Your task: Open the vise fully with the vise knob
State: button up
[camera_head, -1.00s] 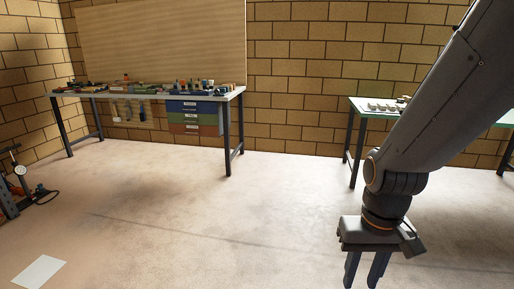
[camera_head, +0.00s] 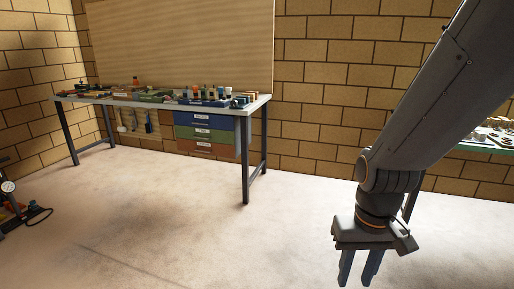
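My gripper (camera_head: 358,268) hangs at the lower right, pointing down over the floor. Its two fingers are apart with nothing seen between them; their tips are near the bottom edge of the picture. A workbench (camera_head: 262,98) stands against the back wall, well away from my gripper. Many small items lie on its top, too small to tell apart. I cannot make out the vise or its knob among them.
Blue, green and red drawers (camera_head: 207,134) hang under the workbench top. A second table (camera_head: 470,148) with small items stands at the right, partly behind my arm. A pump-like thing with a gauge (camera_head: 8,187) is at the left edge. The floor between is clear.

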aim_at(233, 104)
jog(key=u, duration=0.15)
jog(key=i, duration=2.45)
jog(key=z, duration=0.65)
jog(key=i, duration=1.05)
jog(key=u, duration=0.7)
jog(key=i, duration=0.45)
